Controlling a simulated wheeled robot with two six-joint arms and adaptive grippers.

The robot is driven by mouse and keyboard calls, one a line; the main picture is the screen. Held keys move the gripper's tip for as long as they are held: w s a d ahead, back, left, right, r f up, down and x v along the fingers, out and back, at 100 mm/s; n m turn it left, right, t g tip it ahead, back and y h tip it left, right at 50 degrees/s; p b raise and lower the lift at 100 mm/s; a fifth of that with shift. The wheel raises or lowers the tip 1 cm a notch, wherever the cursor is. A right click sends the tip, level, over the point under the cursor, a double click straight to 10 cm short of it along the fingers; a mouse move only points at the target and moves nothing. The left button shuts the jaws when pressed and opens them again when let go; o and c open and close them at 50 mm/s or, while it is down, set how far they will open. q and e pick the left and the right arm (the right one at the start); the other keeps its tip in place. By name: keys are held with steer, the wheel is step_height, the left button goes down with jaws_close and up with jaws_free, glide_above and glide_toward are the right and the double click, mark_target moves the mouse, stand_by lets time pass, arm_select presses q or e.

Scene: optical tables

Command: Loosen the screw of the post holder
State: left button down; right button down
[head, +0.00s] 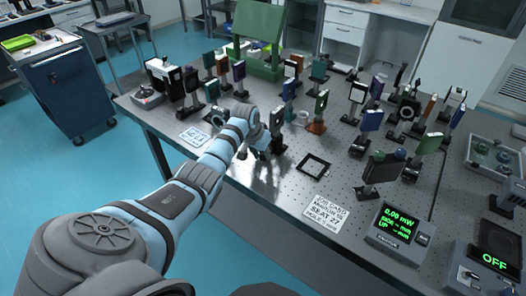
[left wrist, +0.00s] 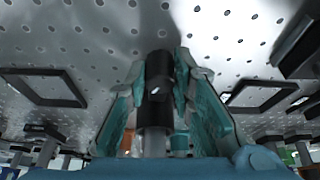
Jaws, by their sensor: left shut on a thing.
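In the left wrist view a black post holder (left wrist: 159,72) stands between the teal fingers of my left gripper (left wrist: 160,88). A small bright spot on its side, which looks like the screw (left wrist: 154,91), lies between the fingers. A silver post (left wrist: 154,141) continues from the holder toward the bottom of the picture. The fingers are closed in around the holder; the exact contact is hard to see. In the head view my left gripper (head: 258,148) is low over the table among the mounts, and the holder is mostly hidden there. My right gripper is not in view.
The perforated optical table (head: 262,180) carries several post-mounted optics close behind the gripper. A black square frame (head: 313,166) and a job card (head: 326,212) lie to its right. A power meter (head: 397,232) stands at the front right. The front left table edge is mostly clear.

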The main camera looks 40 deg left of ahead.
arm_select(q)
steer(key=c, duration=1.4)
jaws_free()
steer(key=v, duration=1.2)
